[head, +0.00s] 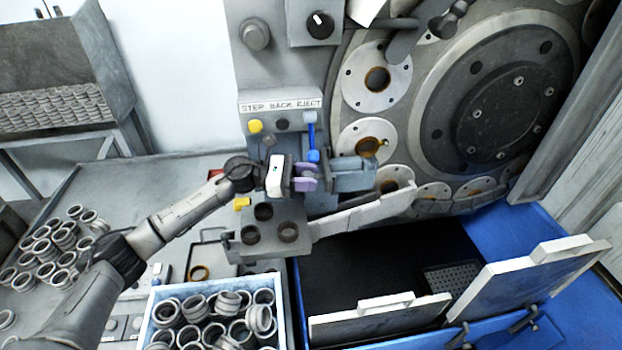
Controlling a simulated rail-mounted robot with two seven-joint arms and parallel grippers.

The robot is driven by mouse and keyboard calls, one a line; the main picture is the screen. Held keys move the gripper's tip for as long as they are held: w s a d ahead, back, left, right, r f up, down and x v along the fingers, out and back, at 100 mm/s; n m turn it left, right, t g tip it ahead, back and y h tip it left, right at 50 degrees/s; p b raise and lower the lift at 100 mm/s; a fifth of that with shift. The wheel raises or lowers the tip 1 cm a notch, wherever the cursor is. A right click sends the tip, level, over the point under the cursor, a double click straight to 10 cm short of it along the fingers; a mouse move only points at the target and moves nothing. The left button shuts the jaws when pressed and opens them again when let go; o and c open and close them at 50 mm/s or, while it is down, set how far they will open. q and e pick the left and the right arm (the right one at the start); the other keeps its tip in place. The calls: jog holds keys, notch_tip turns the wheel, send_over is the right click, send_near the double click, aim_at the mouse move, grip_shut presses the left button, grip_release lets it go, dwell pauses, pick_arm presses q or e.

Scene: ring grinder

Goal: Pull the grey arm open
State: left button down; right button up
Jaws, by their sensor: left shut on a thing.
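My left gripper (306,177) reaches in from the left, its purple fingers at the front of the ring grinder. It is shut on a part at the left end of the grey arm (352,173). The fingers hide most of the spot they hold. The grey arm is a short blue-grey block that extends right from the fingers, in front of the grinder's large round plate (480,105). My right gripper is not in view.
A blue lever (312,140) hangs just above the fingers, beside a yellow button (255,126). A pale bar (365,212) slopes below. A blue-edged bin of rings (152,310) stands in front. White flaps (380,318) stand at a dark, blue-edged pit.

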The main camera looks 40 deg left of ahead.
pick_arm(q)
jog(key=shift+r, duration=0.1)
jog(key=c, duration=0.8)
grip_release()
jog(key=shift+s+a, duration=0.15)
jog(key=b+v, duration=0.1)
jog(key=v, duration=1.2)
jog(key=shift+s+a+b, duration=0.1)
jog(key=shift+a+b, duration=0.05)
jog(key=shift+b, duration=0.25)
